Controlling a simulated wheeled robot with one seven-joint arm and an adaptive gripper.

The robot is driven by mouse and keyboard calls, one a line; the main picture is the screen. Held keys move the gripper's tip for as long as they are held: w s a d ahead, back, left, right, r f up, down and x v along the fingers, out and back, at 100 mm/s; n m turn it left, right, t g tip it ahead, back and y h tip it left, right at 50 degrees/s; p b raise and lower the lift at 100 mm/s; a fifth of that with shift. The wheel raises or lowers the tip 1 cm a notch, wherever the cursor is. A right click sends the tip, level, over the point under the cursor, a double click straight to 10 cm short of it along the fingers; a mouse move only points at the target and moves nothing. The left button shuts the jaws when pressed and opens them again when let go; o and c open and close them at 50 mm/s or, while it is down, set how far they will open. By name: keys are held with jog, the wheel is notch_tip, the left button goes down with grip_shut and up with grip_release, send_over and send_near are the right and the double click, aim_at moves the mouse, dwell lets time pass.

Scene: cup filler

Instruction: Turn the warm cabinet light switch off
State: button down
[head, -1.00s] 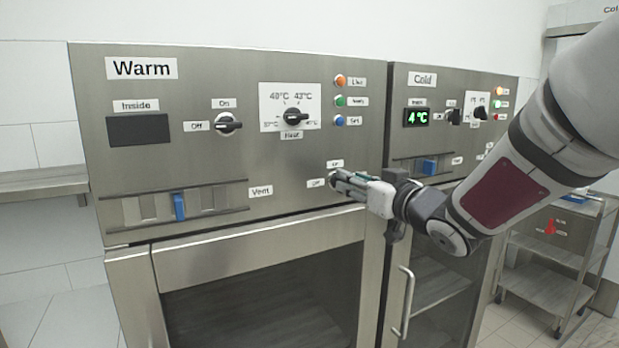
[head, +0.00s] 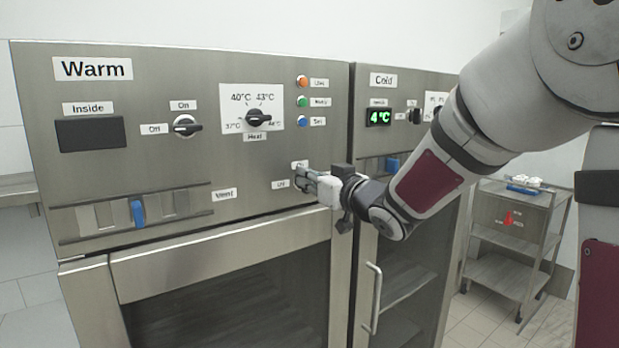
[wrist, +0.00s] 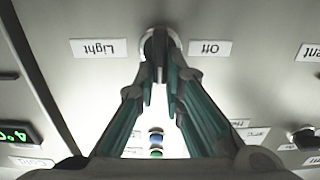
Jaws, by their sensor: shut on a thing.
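The warm cabinet (head: 240,155) fills the left of the head view. Its light switch is a round dark knob with a pale rim (wrist: 160,42) at the lower right of the panel. In the upside-down wrist view it sits between a "Light" label (wrist: 99,48) and an "Off" label (wrist: 210,48). My gripper (head: 307,183) reaches it from the right in the head view and mostly covers it. In the wrist view, my gripper (wrist: 161,72) has its fingertips closed on the knob's grip bar. The fingers hide part of the knob, so I cannot tell its exact setting.
On the same panel are an On/Off knob (head: 187,126), a heat dial (head: 257,118), several coloured buttons and a blue vent slider (head: 138,213). The cold cabinet (head: 415,265) stands to the right with a vertical door handle (head: 373,298). A metal trolley (head: 510,240) stands further right.

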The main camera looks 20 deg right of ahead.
jog(key=shift+n, duration=0.3)
jog(key=n+b, duration=0.1)
jog(key=n, duration=0.1)
jog(key=n+b, duration=0.2)
jog(key=shift+a+f+n, duration=0.15)
jog(key=shift+a+n, duration=0.15)
jog(key=shift+a, duration=0.1)
jog(key=n+b, duration=0.2)
jog(key=n, duration=0.1)
jog(key=n+b, duration=0.1)
jog(key=shift+s+a+f+b, duration=0.1)
jog(key=shift+a+f+b, duration=0.15)
jog(key=shift+f+b, duration=0.05)
jog(key=n+b, duration=0.3)
jog(key=n, duration=0.1)
jog(key=shift+a+f, duration=0.15)
jog(key=shift+f, duration=0.1)
jog(key=n+b, duration=0.4)
jog(key=shift+s+f+n, duration=0.15)
jog(key=shift+f+n, duration=0.15)
jog(key=c, duration=1.7)
grip_release()
jog(key=shift+a, duration=0.1)
